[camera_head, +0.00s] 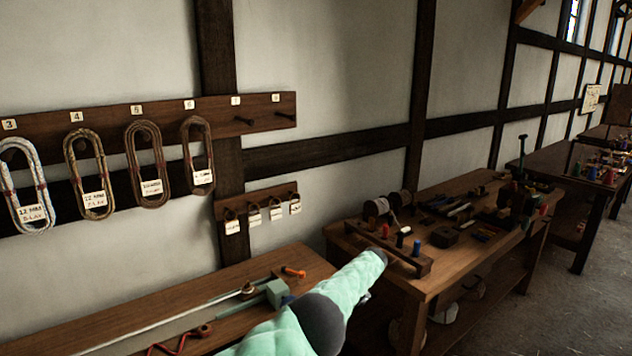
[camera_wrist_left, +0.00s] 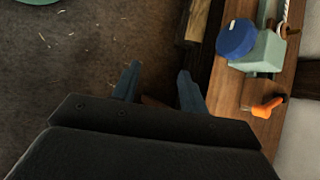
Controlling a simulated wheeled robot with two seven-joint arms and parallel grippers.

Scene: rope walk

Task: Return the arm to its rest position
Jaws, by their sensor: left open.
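A pale green arm of mine (camera_head: 285,330) with a dark grey joint comes up from the bottom of the head view and reaches right, between the near bench and the tool bench. Its gripper cannot be made out there. In the left wrist view my left gripper (camera_wrist_left: 158,85) is open, with two dark blue-grey fingers apart. Nothing shows held between them. The fingers are over the dark floor, to the left of the bench edge. My right gripper is not in view.
The near bench (camera_head: 130,310) carries a green device (camera_head: 275,291), an orange-handled tool (camera_head: 293,271) and red clamps (camera_head: 185,338). The tool bench (camera_head: 460,265) stands right, with spools and small tools. Labelled rope coils (camera_head: 93,190) hang on the wall. Floor (camera_wrist_left: 70,80) is open left of my gripper.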

